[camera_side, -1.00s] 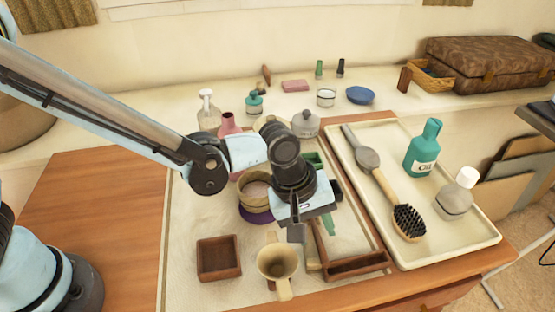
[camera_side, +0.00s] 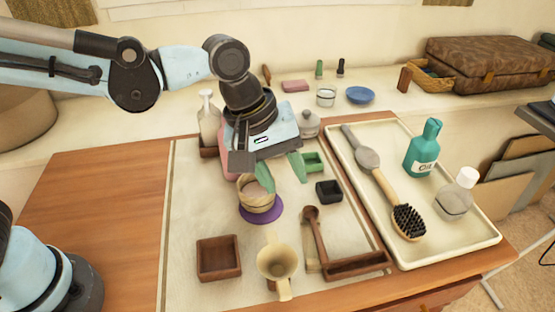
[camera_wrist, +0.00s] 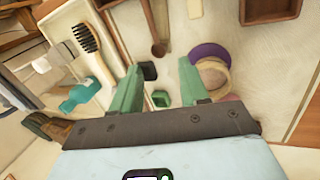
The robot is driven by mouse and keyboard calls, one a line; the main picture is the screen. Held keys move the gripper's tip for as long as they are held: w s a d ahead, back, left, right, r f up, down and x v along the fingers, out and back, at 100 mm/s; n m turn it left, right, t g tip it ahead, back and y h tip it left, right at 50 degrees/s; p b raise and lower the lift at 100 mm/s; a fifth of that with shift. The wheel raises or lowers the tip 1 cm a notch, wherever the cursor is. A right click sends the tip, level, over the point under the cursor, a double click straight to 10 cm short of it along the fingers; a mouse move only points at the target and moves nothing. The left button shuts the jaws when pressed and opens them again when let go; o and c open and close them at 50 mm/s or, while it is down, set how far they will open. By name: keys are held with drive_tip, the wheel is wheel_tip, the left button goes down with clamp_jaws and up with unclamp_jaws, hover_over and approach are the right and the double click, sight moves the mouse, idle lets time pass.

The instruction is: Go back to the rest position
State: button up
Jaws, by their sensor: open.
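My gripper (camera_side: 281,176) is raised above the back middle of the pale mat. Its two green fingers are apart with nothing between them. In the wrist view my gripper (camera_wrist: 160,90) also shows open and empty, with the mat below it. In the side view a round wooden bowl (camera_side: 257,198) on a purple disc (camera_side: 265,214) stands below the left finger, partly hidden by it.
A small black box (camera_side: 329,191), a wooden spoon (camera_side: 318,235), a beige mug (camera_side: 277,262) and a square wooden box (camera_side: 218,258) stand on the mat. A cream tray (camera_side: 465,246) at right holds a teal bottle (camera_side: 422,150) and a hairbrush (camera_side: 407,222). The wooden tabletop at left is clear.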

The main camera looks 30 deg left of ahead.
drive_tip(key=s+a+m+t+y, duration=0.1)
drive_tip(key=s+a+m+t, duration=0.1)
drive_tip(key=a, duration=0.9)
drive_tip(key=s+a+m+t+y, duration=0.2)
drive_tip(key=a+m, duration=0.3)
drive_tip(key=a, duration=0.7)
drive_tip(key=shift+s+m+t, duration=0.3)
drive_tip(key=shift+s+t, duration=0.1)
drive_tip(key=shift+a+r, duration=0.1)
